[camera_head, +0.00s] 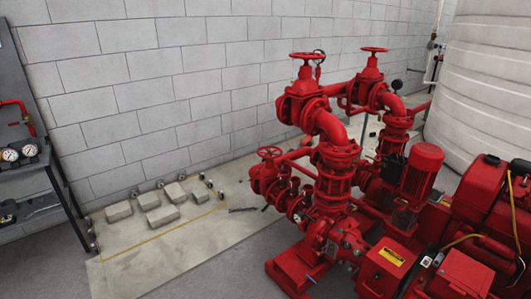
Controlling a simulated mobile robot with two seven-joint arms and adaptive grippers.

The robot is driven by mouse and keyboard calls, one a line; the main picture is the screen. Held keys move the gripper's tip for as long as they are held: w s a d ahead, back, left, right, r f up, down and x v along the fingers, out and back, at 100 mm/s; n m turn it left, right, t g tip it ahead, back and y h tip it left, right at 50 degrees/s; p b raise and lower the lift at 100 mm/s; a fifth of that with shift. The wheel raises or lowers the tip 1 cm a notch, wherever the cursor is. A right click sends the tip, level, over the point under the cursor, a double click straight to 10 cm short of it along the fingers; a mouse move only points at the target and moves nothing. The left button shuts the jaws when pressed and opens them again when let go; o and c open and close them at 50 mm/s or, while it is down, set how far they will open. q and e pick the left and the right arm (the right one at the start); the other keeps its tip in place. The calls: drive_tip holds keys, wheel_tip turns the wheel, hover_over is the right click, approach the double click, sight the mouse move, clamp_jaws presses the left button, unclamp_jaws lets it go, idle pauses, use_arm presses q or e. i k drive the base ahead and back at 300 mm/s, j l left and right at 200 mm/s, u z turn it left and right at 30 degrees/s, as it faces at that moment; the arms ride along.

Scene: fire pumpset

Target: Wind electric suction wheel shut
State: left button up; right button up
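Three red handwheels show on the red pumpset. One upper handwheel (304,55) tops a large valve at the upper middle. Another upper handwheel (374,49) tops a valve behind it to the right. A smaller, lower handwheel (269,152) tops a valve on the left side, near the concrete plinth. No readable label tells which one is the electric suction wheel, and how far each valve is wound cannot be told. A red motor (421,172) stands upright to the right of the pipework. Neither of my grippers is in view.
A pale plinth (150,255) with several concrete blocks (162,215) lies left of the pumpset. A dark rack with gauges (20,153) stands at the left edge. A block wall (150,90) is behind, and a large white tank (490,80) is at right.

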sight(270, 152)
drive_tip(key=i+j+u, duration=0.2)
drive_tip(key=i, duration=0.15)
drive_tip(key=i+j+u, duration=0.2)
drive_tip(key=i, duration=0.15)
drive_tip(key=i+u, duration=0.45)
drive_tip(key=i, duration=1.05)
drive_tip(key=i+z, duration=0.15)
drive_tip(key=i, duration=0.35)
drive_tip(key=i+j+z, duration=0.15)
drive_tip(key=i, duration=0.35)
drive_tip(key=i+j+z, duration=0.2)
drive_tip(key=i, duration=0.3)
drive_tip(key=i+j+z, duration=0.15)
drive_tip(key=i+z, duration=0.2)
drive_tip(key=i+j+z, duration=0.45)
drive_tip(key=z, duration=0.2)
drive_tip(key=i+j+z, duration=0.3)
drive_tip(key=j, duration=0.2)
drive_tip(key=i+l, duration=0.4)
drive_tip(key=k+l+u, duration=0.1)
drive_tip(key=l, duration=0.2)
